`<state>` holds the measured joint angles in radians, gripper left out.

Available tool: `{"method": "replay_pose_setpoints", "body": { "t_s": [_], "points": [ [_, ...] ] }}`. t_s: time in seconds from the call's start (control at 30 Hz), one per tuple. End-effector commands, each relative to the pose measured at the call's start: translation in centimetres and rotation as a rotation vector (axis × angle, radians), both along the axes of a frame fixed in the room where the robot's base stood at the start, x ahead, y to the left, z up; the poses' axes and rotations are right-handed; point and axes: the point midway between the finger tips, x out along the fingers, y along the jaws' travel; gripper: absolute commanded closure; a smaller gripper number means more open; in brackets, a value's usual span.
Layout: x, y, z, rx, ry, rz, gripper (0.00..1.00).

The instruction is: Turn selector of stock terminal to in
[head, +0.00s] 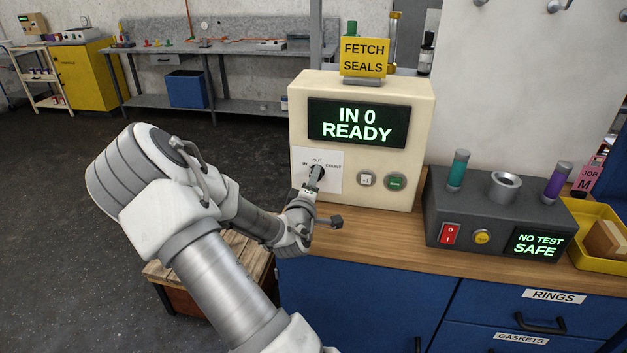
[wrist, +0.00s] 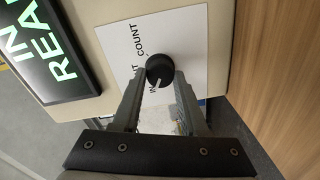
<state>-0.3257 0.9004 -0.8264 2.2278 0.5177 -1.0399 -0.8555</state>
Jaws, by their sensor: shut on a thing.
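The stock terminal (head: 361,175) is a cream box standing on the wooden bench top. Its screen (head: 359,123) reads "IN 0 READY". Below the screen a white plate (wrist: 190,35) carries the labels IN, OUT and COUNT. The selector (wrist: 159,69) is a round black knob on this plate, and its white mark points toward the IN label. My gripper (wrist: 160,80) is shut on the selector, one finger on each side of it. In the head view my gripper (head: 317,178) reaches the plate and hides part of the knob.
Two round buttons (head: 381,181) sit right of the selector. A yellow "FETCH SEALS" sign (head: 363,57) stands on top of the terminal. A dark test box (head: 492,215) with teal and purple-topped cylinders stands to the right, beside a yellow bin (head: 598,235). Floor lies open at left.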

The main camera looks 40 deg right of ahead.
Motion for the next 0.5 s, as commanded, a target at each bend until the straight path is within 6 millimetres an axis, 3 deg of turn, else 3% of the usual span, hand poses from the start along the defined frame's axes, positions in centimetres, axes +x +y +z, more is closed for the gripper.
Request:
{"method": "replay_pose_setpoints", "body": {
  "t_s": [0.23, 0.27, 0.4, 0.5],
  "points": [
    [-0.01, 0.02, -0.04, -0.001, 0.003, 0.001, 1.0],
    [-0.01, 0.02, -0.04, -0.001, 0.003, 0.0, 0.54],
    [-0.01, 0.01, -0.04, -0.001, 0.002, 0.0, 0.29],
    [-0.01, 0.01, -0.03, 0.0, 0.001, 0.0, 0.28]
  ]
}}
